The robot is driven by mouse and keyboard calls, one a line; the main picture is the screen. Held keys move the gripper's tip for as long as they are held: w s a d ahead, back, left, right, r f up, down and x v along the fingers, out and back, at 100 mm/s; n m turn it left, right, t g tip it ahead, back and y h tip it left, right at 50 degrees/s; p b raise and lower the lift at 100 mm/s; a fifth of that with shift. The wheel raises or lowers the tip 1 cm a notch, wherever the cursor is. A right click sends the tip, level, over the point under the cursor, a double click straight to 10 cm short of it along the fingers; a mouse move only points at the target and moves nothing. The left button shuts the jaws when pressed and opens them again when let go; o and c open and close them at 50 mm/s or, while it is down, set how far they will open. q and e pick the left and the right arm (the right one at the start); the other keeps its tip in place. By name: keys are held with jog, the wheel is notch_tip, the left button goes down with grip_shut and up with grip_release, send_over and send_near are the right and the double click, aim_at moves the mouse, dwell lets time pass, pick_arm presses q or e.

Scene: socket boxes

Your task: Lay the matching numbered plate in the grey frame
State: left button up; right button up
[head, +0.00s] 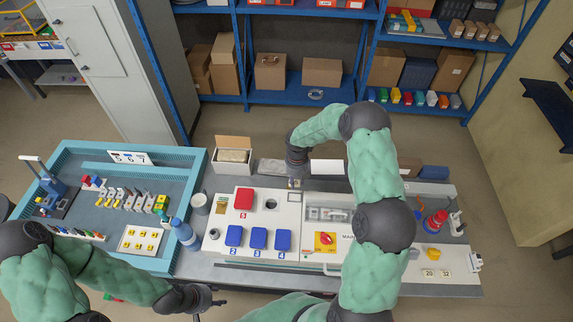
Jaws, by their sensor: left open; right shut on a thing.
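A red square plate (243,198) with a numeral below it and blue square plates marked 2 (234,235), 3 (258,238) and 4 (282,240) sit on a pale panel (211,241). A dark round fitting (271,204) lies right of the red plate; I cannot tell which part is the grey frame. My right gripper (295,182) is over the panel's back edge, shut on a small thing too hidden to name. My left gripper (208,300) is open and empty in front of the bench, left of the panel.
A teal-edged tray (196,195) with a number card (130,158), small parts and a white board of yellow pieces (141,239) stands left.

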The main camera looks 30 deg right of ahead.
aim_at(296, 198)
jog(key=shift+s+r, duration=0.1)
jog(key=shift+s, duration=0.2)
jog(key=shift+s+f+b, duration=0.15)
jog(key=shift+f+b, duration=0.1)
jog(key=shift+b, duration=0.05)
jog(key=f+b, duration=0.1)
jog(key=f, duration=0.1)
jog(key=f+b, duration=0.2)
jog(key=f, duration=0.1)
jog(key=f+b, duration=0.2)
jog(key=shift+w+f, duration=0.25)
pick_arm(q)
jog(key=f, duration=0.5)
jog(key=shift+s+f, duration=0.15)
jog(key=shift+s, duration=0.15)
jog(key=shift+f, duration=0.2)
pick_arm(e)
jog(key=shift+s+f, duration=0.1)
jog(key=shift+f, duration=0.15)
pick_arm(q)
jog(key=shift+f+b, duration=0.3)
jog(key=shift+b, duration=0.15)
pick_arm(e)
jog(key=shift+f, duration=0.4)
pick_arm(q)
jog(key=shift+f, duration=0.1)
pick_arm(e)
jog(key=shift+f, duration=0.15)
jog(key=o, duration=1)
